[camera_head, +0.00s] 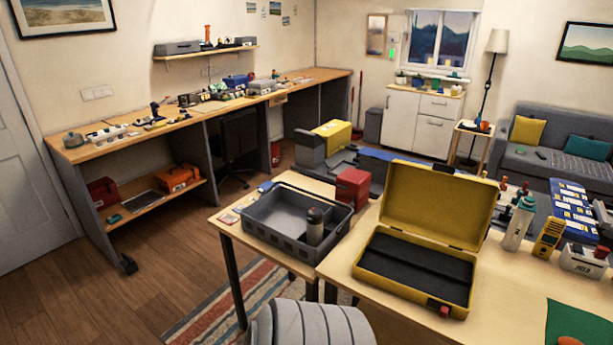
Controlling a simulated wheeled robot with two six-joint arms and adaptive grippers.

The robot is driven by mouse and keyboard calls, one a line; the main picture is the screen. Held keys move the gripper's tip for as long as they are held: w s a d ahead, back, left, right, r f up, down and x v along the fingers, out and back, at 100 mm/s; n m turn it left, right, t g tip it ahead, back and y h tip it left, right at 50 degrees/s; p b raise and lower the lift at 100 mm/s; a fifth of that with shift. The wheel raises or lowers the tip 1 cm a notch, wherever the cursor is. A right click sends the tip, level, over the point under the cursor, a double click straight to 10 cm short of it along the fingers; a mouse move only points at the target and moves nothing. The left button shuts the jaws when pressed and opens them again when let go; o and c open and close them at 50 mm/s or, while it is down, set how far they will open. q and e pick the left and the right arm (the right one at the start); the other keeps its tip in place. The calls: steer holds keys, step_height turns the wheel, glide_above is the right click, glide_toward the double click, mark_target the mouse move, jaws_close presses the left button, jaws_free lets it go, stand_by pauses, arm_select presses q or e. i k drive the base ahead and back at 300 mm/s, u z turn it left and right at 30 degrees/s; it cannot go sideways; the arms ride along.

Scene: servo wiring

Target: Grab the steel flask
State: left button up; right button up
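The steel flask (315,226) appears to be the grey-brown cylinder with a paler top, standing upright in the grey crate (262,226). It is at the crate's right end, close to the right wall. The front wall hides part of its base. The crate stands on the small wooden table in the middle of the view. Neither my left gripper nor my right gripper shows in the head view.
An open yellow case (437,204) lies right of the crate, its lid raised. Further right stand a pale bottle with a green top (518,224) and a yellow meter (549,238). A red box (352,189) is behind the crate. Wooden floor is open at left.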

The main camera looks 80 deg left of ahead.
mark_target(314, 228)
steer(key=u, duration=0.7)
steer(key=i, duration=0.85)
steer(key=u, duration=0.85)
